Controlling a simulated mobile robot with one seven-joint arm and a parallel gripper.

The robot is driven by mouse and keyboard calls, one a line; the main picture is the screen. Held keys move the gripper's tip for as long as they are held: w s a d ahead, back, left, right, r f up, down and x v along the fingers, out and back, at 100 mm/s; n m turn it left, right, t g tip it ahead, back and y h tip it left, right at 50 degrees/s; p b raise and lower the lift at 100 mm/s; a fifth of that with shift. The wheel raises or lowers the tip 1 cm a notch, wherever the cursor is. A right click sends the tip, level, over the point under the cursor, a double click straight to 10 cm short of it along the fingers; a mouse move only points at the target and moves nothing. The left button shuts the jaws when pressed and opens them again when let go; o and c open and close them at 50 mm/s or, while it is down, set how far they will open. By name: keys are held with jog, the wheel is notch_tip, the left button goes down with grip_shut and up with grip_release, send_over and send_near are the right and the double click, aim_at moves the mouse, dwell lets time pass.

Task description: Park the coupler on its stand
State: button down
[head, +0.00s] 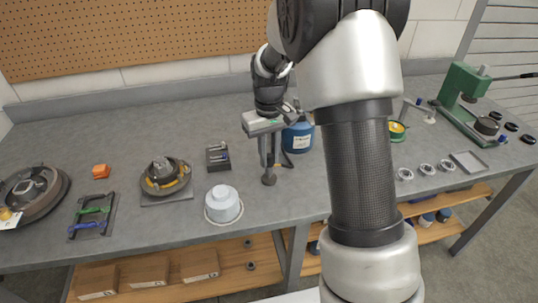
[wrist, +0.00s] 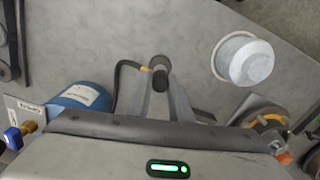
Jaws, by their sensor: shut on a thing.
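My gripper (head: 268,165) points down over the middle of the workbench, left of my upper arm. In the wrist view its two grey fingers (wrist: 160,88) are shut on a dark, round-ended coupler (wrist: 158,64) with a brass-coloured ring. The coupler also shows below the fingers in the head view (head: 268,179). A black hose (wrist: 122,72) runs from it towards a blue tank (head: 298,138) just right of the gripper. I cannot tell clearly whether the coupler touches the bench. I cannot make out which item is the stand.
A white jar (head: 223,204) stands front left of the gripper. A small black block (head: 217,157) and a drum-like part (head: 166,177) are further left. A green press (head: 470,100) stands far right. Bare bench lies between the gripper and the front edge.

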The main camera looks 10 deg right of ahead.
jog(key=shift+f, duration=0.9)
dwell(1.6)
jog(key=c, duration=1.1)
grip_release()
jog(key=shift+r, duration=0.1)
jog(key=shift+r+p, duration=2.45)
jog(key=shift+r, duration=1)
